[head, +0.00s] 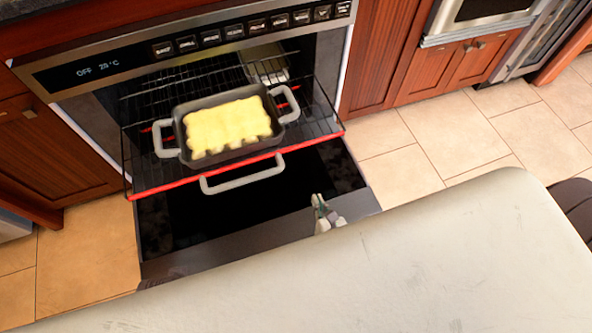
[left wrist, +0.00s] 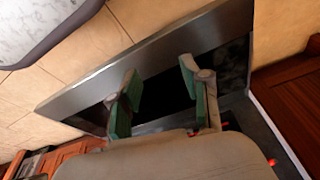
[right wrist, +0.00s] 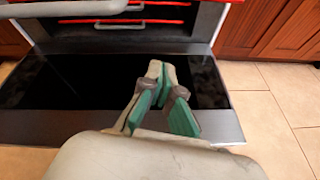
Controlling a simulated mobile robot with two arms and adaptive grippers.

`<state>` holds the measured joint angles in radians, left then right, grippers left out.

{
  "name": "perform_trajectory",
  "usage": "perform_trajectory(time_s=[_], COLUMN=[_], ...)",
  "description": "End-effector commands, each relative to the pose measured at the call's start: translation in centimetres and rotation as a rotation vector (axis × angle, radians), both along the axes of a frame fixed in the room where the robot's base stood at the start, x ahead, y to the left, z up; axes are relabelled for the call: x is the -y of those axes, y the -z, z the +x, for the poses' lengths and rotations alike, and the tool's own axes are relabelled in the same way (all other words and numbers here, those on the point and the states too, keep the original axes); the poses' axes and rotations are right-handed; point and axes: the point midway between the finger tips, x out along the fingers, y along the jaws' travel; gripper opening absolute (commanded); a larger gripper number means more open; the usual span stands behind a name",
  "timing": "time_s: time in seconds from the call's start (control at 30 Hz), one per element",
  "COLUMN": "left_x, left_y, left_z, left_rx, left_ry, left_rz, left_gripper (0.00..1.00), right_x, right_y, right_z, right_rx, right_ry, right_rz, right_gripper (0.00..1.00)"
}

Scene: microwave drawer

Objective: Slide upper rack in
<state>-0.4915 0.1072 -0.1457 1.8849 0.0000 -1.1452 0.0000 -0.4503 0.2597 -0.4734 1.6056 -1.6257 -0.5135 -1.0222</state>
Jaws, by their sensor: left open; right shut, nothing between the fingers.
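The upper rack (head: 310,118) is a black wire shelf with a red front edge. In the head view it sticks well out of the open oven, above the lowered door. A dark baking pan (head: 171,130) with two grey handles and yellow food rests on it. A grey handle (head: 243,176) shows at the rack's front. My right gripper (head: 322,207) is shut and empty, over the door, below and right of the rack, apart from it. It also shows in the right wrist view (right wrist: 161,72). My left gripper (left wrist: 160,85) is open and empty over the door in the left wrist view.
The oven door (head: 205,255) lies open and flat below the rack. A pale surface (head: 440,265) with a rounded corner fills the bottom of the head view and hides my arms. Red-brown cabinets flank the oven. Tiled floor (head: 400,170) is clear at the right.

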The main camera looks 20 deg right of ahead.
Motion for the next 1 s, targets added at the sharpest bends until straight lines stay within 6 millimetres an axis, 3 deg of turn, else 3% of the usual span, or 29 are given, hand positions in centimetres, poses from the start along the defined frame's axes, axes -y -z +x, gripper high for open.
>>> perform_trajectory(time_s=[0.13, 0.27, 0.43, 0.8, 1.0], left_x=[0.0, 0.0, 0.0, -0.1, -0.1], left_y=[-1.7, -2.6, -3.0, -5.0, -6.5], left_z=[0.4, 0.4, 0.5, 0.5, 0.3], left_rx=[0.017, 0.019, 0.022, 0.034, 0.04], left_ry=[-0.003, -0.003, -0.003, -0.005, -0.007], left_rz=[-0.002, -0.001, -0.001, -0.002, -0.002], left_gripper=[0.47, 0.47, 0.47, 0.47, 0.47], right_x=[-1.9, -2.3, -2.4, -2.7, -2.8], right_y=[-3.4, -4.7, -4.4, -2.8, -2.2], right_z=[1.0, 1.6, 3.9, 11.5, 14.1], right_rx=[0.152, 0.192, 0.194, 0.191, 0.189], right_ry=[-0.109, -0.131, -0.13, -0.129, -0.131], right_rz=[-0.189, -0.24, -0.24, -0.236, -0.237], right_gripper=[0.0, 0.0, 0.0, 0.0, 0.0])
